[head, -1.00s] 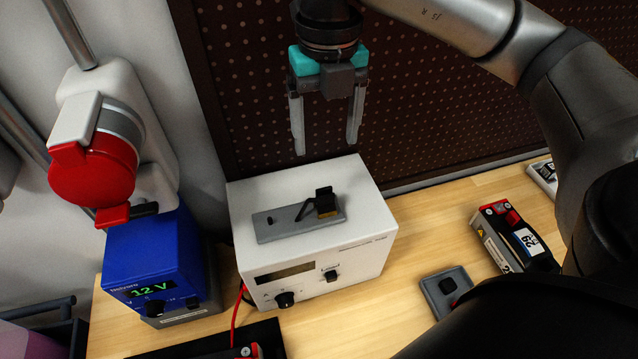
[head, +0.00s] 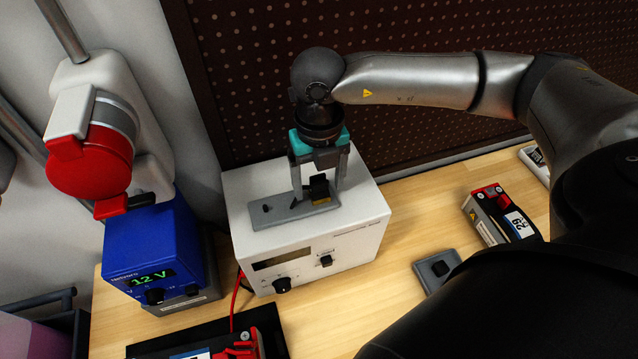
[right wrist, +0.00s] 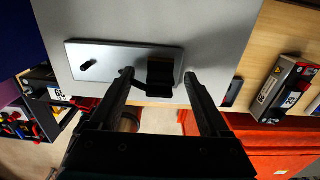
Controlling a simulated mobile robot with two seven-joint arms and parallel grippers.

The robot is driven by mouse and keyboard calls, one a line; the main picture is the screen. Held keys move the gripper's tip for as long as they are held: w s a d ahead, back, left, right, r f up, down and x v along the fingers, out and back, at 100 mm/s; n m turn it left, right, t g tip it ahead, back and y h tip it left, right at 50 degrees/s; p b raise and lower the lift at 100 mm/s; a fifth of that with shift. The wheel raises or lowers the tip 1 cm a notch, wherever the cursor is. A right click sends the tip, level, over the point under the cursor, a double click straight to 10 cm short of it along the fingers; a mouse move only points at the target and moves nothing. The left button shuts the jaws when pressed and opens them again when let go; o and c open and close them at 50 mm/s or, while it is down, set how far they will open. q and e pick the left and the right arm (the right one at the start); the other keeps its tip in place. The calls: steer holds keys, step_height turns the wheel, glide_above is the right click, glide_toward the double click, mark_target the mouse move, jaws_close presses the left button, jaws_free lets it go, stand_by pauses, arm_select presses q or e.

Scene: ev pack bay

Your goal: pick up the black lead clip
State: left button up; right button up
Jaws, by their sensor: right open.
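The black lead clip (head: 320,186), with a tan-yellow patch low on its front, stands on a grey plate (head: 270,218) on top of a white instrument box (head: 345,233). My right gripper (head: 318,191) is open and points down, with one finger on each side of the clip. The right wrist view also shows the clip (right wrist: 160,75) between the two parted fingertips (right wrist: 158,78), with a gap on both sides. I cannot tell whether the fingertips touch the plate. My left gripper is not in view.
A dark perforated panel (head: 260,60) stands close behind the box. A blue 12 V unit (head: 150,245) is at its left, below a red and white wall fitting (head: 90,165). Battery-like modules (head: 500,215) and a small grey tray (head: 435,272) lie right on the wooden bench.

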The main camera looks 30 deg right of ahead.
steer(key=shift+f, duration=0.2)
jaws_close()
stand_by(0.5)
